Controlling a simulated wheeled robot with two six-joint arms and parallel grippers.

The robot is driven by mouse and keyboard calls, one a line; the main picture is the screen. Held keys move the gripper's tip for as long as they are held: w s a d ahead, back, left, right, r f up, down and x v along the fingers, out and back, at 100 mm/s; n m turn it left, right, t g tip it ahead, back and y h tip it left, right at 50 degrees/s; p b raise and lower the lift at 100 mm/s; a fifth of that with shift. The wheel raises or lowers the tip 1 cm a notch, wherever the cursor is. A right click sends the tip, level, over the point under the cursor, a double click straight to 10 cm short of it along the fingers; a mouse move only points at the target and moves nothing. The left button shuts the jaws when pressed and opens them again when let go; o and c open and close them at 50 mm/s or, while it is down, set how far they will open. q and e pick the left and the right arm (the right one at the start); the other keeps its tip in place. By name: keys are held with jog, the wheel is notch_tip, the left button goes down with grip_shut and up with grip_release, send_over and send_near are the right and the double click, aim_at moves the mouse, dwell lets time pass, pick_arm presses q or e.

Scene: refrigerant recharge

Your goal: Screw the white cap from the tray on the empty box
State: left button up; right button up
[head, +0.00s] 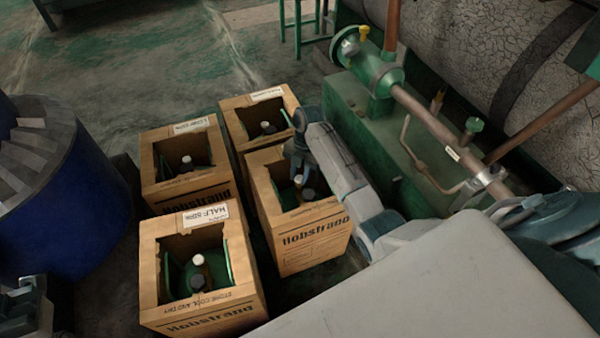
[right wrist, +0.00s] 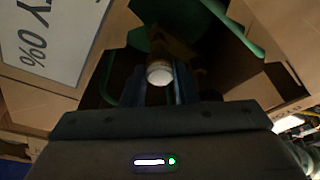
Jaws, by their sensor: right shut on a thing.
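The empty box is an open cardboard box (head: 301,243) at the front right of a group of boxes in the head view. Its label reading "…TY 0%" (right wrist: 43,38) shows in the right wrist view. My right gripper (head: 298,174) reaches down into its opening. In the right wrist view it (right wrist: 160,85) is shut on the white cap (right wrist: 160,73), over a brownish bottle or valve part (right wrist: 172,45). I cannot tell whether the cap is seated on it. Part of my left gripper (head: 27,300) shows at the lower left; its jaws are unclear. No tray is seen.
Three similar boxes stand close by: a "HALF" box (head: 203,310) in front, one (head: 190,193) at back left and one (head: 238,118) behind. A blue drum (head: 75,215) is at left. Green machinery with pipes (head: 385,130) stands to the right.

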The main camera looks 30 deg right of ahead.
dwell(0.6)
jog(key=shift+p, duration=0.5)
jog(key=shift+f+b, duration=0.45)
jog(key=shift+f, duration=0.6)
dwell(0.4)
